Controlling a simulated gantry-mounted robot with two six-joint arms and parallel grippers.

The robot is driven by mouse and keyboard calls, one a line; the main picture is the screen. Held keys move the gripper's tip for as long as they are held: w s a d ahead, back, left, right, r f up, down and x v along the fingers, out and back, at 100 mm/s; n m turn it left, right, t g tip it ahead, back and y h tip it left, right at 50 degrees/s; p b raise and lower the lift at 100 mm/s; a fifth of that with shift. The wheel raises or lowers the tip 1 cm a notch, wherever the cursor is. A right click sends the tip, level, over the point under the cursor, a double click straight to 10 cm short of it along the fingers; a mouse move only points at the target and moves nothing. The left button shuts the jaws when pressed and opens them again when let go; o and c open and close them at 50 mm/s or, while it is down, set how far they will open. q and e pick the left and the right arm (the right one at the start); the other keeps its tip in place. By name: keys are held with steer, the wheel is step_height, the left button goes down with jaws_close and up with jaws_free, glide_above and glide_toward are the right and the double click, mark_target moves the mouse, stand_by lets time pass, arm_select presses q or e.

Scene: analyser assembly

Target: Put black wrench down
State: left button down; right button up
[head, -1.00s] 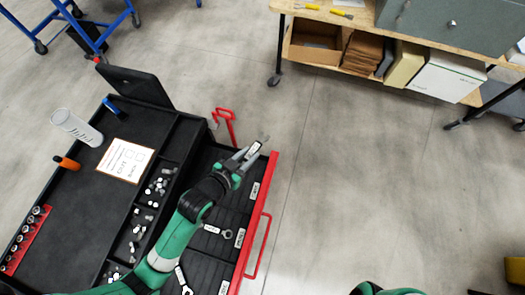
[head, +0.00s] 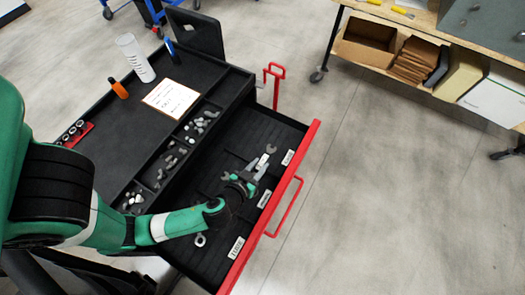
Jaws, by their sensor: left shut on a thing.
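My left gripper (head: 254,171) is over the open drawer of the black tool trolley, near its far end. It is shut on a wrench (head: 271,149), whose grey open-jaw end sticks out past the fingertips. The fingers cover most of its handle, so its colour is hard to tell. Whether it touches the drawer floor I cannot tell. Another wrench end (head: 225,177) shows just left of the gripper, and a ring-shaped wrench end (head: 200,240) shows below my forearm. My right gripper is not in view.
The drawer's red front (head: 268,205) with its handle (head: 287,210) borders the right side. White labels (head: 264,199) lie along its inner edge. The trolley top holds a paper sheet (head: 170,98), a clear cylinder (head: 135,58) and bins of small parts (head: 200,125). A wooden bench (head: 420,20) stands at upper right.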

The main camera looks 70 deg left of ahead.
arm_select(q)
steer(key=shift+s+a, duration=0.1)
steer(key=shift+s, duration=0.05)
steer(key=shift+a, duration=0.1)
steer(key=w+a+f+b, duration=0.2)
steer(key=a+f, duration=0.1)
steer(key=w+a+f+b, duration=0.2)
steer(key=a+f, duration=0.1)
steer(key=a, duration=0.1)
steer(key=w+a+f+b, duration=0.1)
steer(key=w+a+f, duration=0.1)
steer(key=a+f, duration=0.1)
steer(key=shift+w+a+b, duration=0.3)
steer(key=shift+a+b, duration=0.1)
steer(key=shift+a, duration=0.3)
steer(key=shift+w+a+f, duration=0.15)
steer(key=shift+a+f, duration=0.1)
steer(key=shift+f, duration=0.15)
step_height(320, 180, down, 3)
steer(key=b, duration=0.2)
steer(key=shift+w+a+f+b, duration=0.1)
steer(key=shift+f+b, duration=0.1)
steer(key=shift+b, duration=0.1)
steer(key=shift+r, duration=0.1)
steer(key=c, duration=0.6)
jaws_free()
